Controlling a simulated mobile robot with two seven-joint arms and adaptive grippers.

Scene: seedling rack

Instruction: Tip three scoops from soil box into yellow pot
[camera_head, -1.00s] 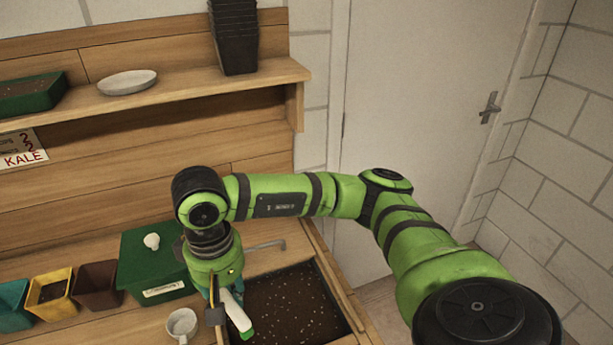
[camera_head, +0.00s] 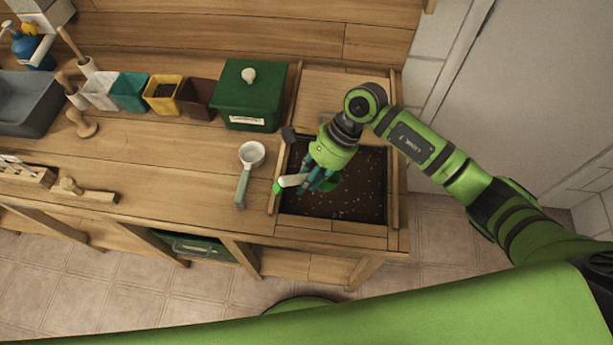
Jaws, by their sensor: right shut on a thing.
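The soil box (camera_head: 372,200) is a wood-framed bin of dark, speckled soil set in the right end of the bench. The yellow pot (camera_head: 176,107) stands in a row of pots at the left and has dark soil inside. My right gripper (camera_head: 318,178) is over the left part of the soil box, shut on a scoop. The scoop's pale handle with a green end (camera_head: 290,182) sticks out to the left over the box's edge. A green part shows right of the fingers; the fingers hide much of the tool. My left gripper is not in view.
A white-cupped sieve or scoop (camera_head: 251,155) lies left of the soil box. A green lidded box (camera_head: 250,98) stands behind it. A brown pot (camera_head: 197,98) and a teal pot (camera_head: 129,92) flank the yellow one. The bench front is mostly clear in the middle.

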